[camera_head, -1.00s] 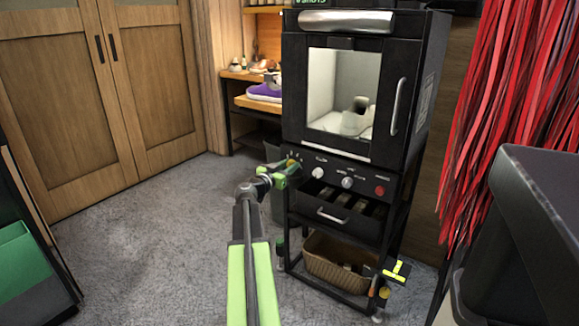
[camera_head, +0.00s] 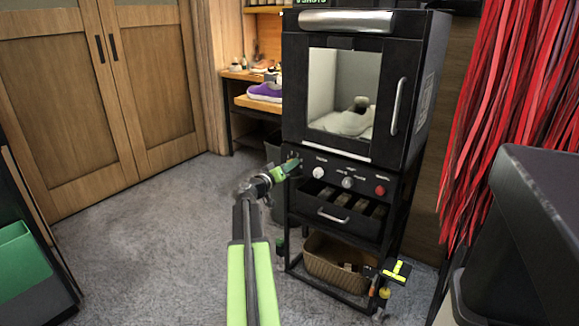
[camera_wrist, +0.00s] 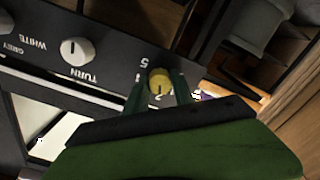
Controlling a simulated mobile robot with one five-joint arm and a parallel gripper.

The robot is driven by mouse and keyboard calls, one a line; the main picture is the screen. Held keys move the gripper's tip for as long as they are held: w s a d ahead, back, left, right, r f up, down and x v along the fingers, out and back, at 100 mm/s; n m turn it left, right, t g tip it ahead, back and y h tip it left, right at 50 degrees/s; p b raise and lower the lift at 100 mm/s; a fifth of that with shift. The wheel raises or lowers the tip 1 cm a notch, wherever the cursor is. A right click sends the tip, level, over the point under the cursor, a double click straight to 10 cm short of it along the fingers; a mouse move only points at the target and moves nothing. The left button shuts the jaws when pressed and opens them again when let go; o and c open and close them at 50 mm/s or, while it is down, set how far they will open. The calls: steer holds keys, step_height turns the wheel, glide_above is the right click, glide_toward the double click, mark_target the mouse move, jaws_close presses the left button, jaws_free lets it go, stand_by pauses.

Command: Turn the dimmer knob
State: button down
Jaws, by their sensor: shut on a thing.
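The dimmer knob is a small round brass-yellow knob (camera_wrist: 158,80) on the black control panel, with numbers printed around it. In the wrist view, the two green fingers of my gripper (camera_wrist: 158,92) stand on either side of it, shut on it. In the head view, my gripper (camera_head: 291,167) is at the left end of the panel below the black cabinet's window, and it hides the knob there.
A grey knob (camera_head: 347,183) and a red button (camera_head: 380,190) are farther right. A pale shoe (camera_head: 348,120) sits inside the lit cabinet (camera_head: 425,85).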

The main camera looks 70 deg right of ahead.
stand_by(0.3)
steer(key=c, duration=1.1)
jaws_free()
steer(key=shift+o, duration=0.2)
steer(key=v, duration=1.7)
steer(key=shift+a, duration=0.25)
